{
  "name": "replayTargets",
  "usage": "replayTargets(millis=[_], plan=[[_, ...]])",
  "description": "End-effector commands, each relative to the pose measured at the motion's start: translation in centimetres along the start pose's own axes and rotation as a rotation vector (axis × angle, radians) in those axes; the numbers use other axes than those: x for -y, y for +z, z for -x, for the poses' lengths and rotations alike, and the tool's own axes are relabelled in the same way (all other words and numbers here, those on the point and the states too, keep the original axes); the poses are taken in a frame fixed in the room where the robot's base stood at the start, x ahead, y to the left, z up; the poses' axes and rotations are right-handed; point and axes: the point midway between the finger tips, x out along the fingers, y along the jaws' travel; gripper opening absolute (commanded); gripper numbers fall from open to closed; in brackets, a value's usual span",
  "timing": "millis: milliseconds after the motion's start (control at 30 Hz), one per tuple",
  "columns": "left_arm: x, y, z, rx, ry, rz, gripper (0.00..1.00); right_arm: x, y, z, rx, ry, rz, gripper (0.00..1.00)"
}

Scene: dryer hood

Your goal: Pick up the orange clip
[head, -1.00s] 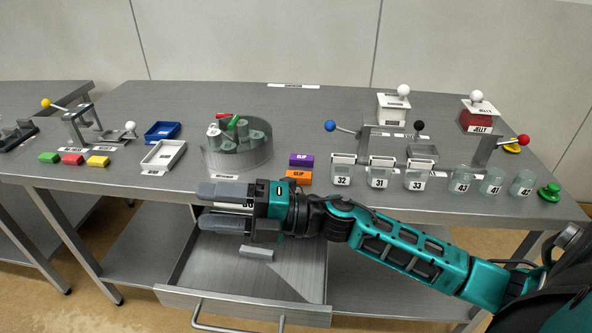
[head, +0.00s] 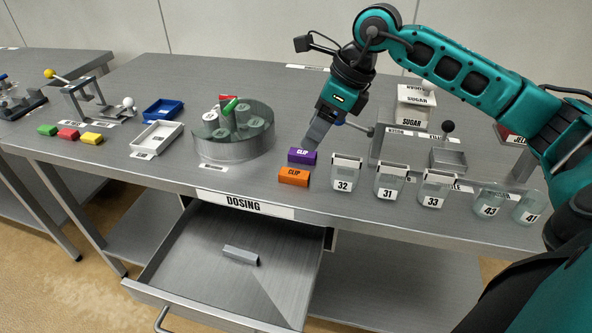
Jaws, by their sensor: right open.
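The orange clip (head: 293,177) is a small block lettered CLIP. It lies near the front edge of the steel table, just above the DOSING label. The purple clip (head: 302,156) lies right behind it. My right gripper (head: 312,143) points down at the purple clip, with its fingertips close above or behind that clip. It is open, and nothing shows held in it. Whether the fingers touch the purple clip cannot be told. The orange clip is in front of the fingers and uncovered. My left gripper is not in view.
Clear containers 32 (head: 345,172), 31 (head: 389,180) and 33 (head: 435,188) stand to the right of the clips. A round carousel (head: 234,146) stands to the left. Below, an open drawer (head: 200,280) holds a small grey bar (head: 240,255).

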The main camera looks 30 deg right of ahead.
Motion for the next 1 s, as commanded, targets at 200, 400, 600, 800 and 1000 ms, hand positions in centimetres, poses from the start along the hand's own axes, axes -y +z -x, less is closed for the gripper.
replayTargets(millis=[200, 400, 600, 800, 1000], plan=[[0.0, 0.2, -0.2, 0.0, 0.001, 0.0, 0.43, 0.8, -0.6, -1.0, -0.029, -0.034, 0.003, 0.61], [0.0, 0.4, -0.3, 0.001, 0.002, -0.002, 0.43, 0.9, -0.7, -4.8, -0.027, -0.031, 0.003, 0.61], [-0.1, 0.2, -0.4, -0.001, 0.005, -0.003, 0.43, 1.0, -0.7, -6.9, -0.025, -0.034, 0.003, 0.61], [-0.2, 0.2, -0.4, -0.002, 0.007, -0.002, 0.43, 1.1, -0.8, -8.2, -0.025, -0.032, 0.003, 0.61], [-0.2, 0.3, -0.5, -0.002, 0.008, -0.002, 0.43, 1.3, -1.1, -11.3, -0.024, -0.031, 0.002, 0.61]])
